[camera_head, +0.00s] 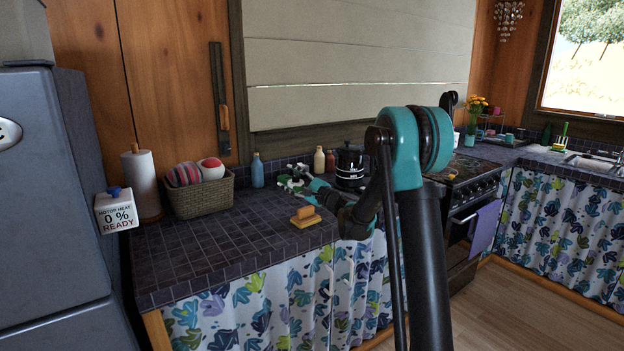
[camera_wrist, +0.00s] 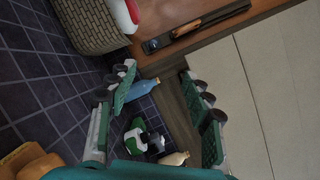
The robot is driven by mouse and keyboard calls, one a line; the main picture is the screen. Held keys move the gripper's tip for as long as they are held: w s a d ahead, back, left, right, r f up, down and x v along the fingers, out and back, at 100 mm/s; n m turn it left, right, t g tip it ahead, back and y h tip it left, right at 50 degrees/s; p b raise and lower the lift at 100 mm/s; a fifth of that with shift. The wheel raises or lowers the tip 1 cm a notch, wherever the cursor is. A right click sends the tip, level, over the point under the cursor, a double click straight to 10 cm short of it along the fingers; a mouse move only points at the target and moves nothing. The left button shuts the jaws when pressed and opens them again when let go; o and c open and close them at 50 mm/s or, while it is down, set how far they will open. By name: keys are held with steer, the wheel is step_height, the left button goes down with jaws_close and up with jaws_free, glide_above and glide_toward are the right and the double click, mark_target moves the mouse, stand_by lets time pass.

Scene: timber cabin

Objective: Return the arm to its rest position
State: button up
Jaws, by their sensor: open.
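My arm reaches over the tiled counter (camera_head: 190,248), with its teal-capped elbow in front of the stove in the head view. My gripper (camera_head: 297,182) is above the back of the counter, partly blending with the things behind it. In the wrist view my gripper (camera_wrist: 166,108) has its two green-padded fingers spread wide, with nothing held between them. A blue bottle (camera_head: 257,171) stands behind and left of the gripper; it also shows past one finger in the wrist view (camera_wrist: 142,89).
A wicker basket (camera_head: 203,196) with balls and a paper towel roll (camera_head: 142,185) stand left. A black pot (camera_head: 350,167) and cream bottle (camera_head: 319,160) stand behind. The left front counter is clear.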

steer(key=s+d+f+n+g+h, duration=0.3)
steer(key=s+f+n, duration=0.15)
steer(key=s, duration=0.55)
steer(key=s+d+f+n+g+h, duration=0.25)
steer(key=s+f+n, duration=0.2)
steer(key=s, duration=0.45)
steer(key=s+d+f+n+h, duration=0.2)
steer(key=s+d+f+h, duration=0.1)
steer(key=s+d+f, duration=0.2)
steer(key=s+d+f+n+g+h, duration=0.1)
steer(key=s+d+f+h, duration=0.3)
steer(key=s+d, duration=0.5)
steer(key=s+d+f+n+g+h, duration=0.1)
steer(key=s+d+f+n+h, duration=0.1)
steer(key=s+d+f, duration=0.4)
steer(key=s+d+h, duration=0.1)
steer(key=s, duration=0.3)
steer(key=shift+s+d+f+n+h, duration=0.3)
steer(key=shift+s+h, duration=0.05)
